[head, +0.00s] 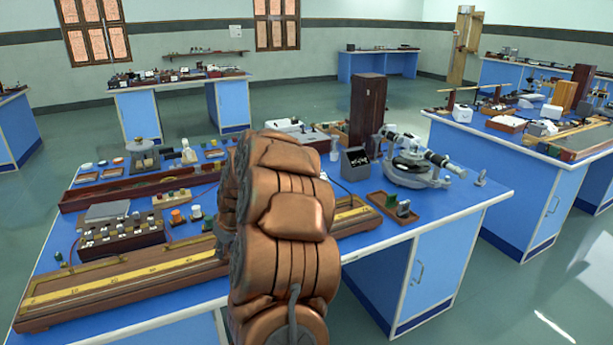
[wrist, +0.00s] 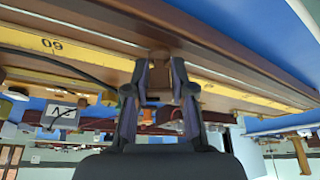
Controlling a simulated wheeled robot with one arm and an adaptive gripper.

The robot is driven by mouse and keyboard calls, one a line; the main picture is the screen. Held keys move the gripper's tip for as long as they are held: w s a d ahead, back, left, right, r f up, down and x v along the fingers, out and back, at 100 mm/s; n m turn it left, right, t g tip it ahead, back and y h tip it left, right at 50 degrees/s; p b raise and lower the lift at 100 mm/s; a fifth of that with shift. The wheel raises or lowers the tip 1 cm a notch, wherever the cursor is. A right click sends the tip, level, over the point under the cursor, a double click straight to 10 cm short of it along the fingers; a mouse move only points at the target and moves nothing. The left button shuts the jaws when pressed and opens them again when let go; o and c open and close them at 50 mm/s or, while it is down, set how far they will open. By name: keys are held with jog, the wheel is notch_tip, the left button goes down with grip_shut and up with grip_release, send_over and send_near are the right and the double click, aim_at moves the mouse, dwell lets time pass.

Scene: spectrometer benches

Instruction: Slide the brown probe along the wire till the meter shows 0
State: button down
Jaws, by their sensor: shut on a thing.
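The long wooden board with a yellow scale (head: 130,283) runs along the bench's front edge in the head view. In the wrist view the board is upside down, with its scale (wrist: 100,63) and a thin wire line crossing behind my fingers. My gripper (wrist: 160,88) is shut on the brown probe (wrist: 159,65), a small brown block between the fingertips at the board. My copper-coloured arm hides the gripper and probe in the head view. A white square face with a dark mark (wrist: 60,113), perhaps the meter, shows at left in the wrist view; its reading is not legible.
A dark box with several knobs (head: 120,236) sits behind the board at left. A black cable (wrist: 60,62) crosses the scale. Floor is clear at right.

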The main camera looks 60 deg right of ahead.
jog(key=shift+s+a+f, duration=0.1)
jog(key=shift+f, duration=0.1)
jog(key=c, duration=0.9)
grip_release()
jog(key=shift+r, duration=0.1)
jog(key=shift+r, duration=0.15)
jog(key=d+v, duration=0.1)
jog(key=v, duration=1.1)
jog(key=s+a+r+n+g+y+p, duration=0.1)
jog(key=s+a, duration=0.1)
jog(key=a, duration=1)
jog(key=s+a+r+n+g+y+p, duration=0.1)
jog(key=s+a+g, duration=0.1)
jog(key=a, duration=1.1)
jog(key=s+a+g, duration=0.1)
jog(key=s+a, duration=0.3)
jog(key=s, duration=0.3)
jog(key=s+a+f+g+h, duration=0.1)
jog(key=s+a, duration=0.3)
jog(key=s, duration=0.3)
jog(key=s+a+g+p, duration=0.1)
jog(key=s+a, duration=0.3)
jog(key=s, duration=0.3)
jog(key=shift+s+a+f+m, duration=0.15)
jog(key=shift+a+f+m, duration=0.15)
jog(key=shift+f, duration=0.1)
